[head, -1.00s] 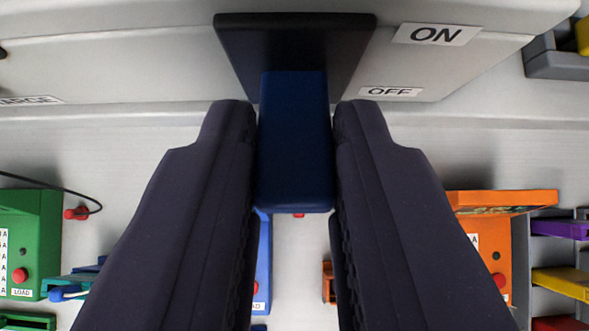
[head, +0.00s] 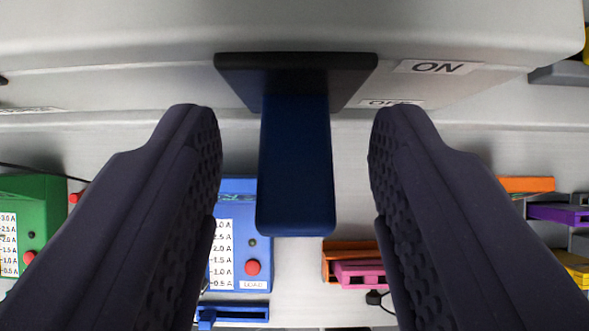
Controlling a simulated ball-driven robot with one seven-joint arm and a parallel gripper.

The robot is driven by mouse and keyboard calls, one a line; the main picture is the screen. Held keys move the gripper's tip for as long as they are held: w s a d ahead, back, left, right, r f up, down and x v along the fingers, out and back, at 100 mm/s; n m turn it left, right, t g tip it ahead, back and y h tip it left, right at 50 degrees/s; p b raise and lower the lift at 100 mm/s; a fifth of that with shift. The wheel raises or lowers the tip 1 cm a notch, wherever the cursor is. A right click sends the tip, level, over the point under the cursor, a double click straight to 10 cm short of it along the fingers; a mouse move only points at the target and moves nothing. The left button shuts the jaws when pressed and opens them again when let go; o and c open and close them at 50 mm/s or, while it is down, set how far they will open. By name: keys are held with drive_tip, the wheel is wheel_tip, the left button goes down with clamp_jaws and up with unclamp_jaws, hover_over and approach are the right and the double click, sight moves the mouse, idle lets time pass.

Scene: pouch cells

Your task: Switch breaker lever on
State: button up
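The dark blue breaker lever (head: 296,170) sticks out toward me from a black mounting plate (head: 350,75) on a grey housing. An ON label (head: 438,67) is to the right of the plate, and an OFF label (head: 391,103) is below it, seen at a steep slant. My gripper (head: 294,130) is open, with one finger on each side of the lever and a clear gap on both sides. The lever's far end meets the plate in shadow.
Below the housing are a green box (head: 38,215), a blue load box (head: 240,240) with a red button, and orange and pink pieces (head: 358,270). Purple and yellow pieces (head: 556,214) sit in a grey rack at the right. A black cable plug (head: 375,297) lies near the right finger.

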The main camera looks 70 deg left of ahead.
drive_tip(key=shift+s, duration=0.1)
drive_tip(key=p+v, duration=0.1)
drive_tip(key=v, duration=0.6)
drive_tip(key=shift+s+r+p, duration=0.2)
drive_tip(key=shift+r+p, duration=0.1)
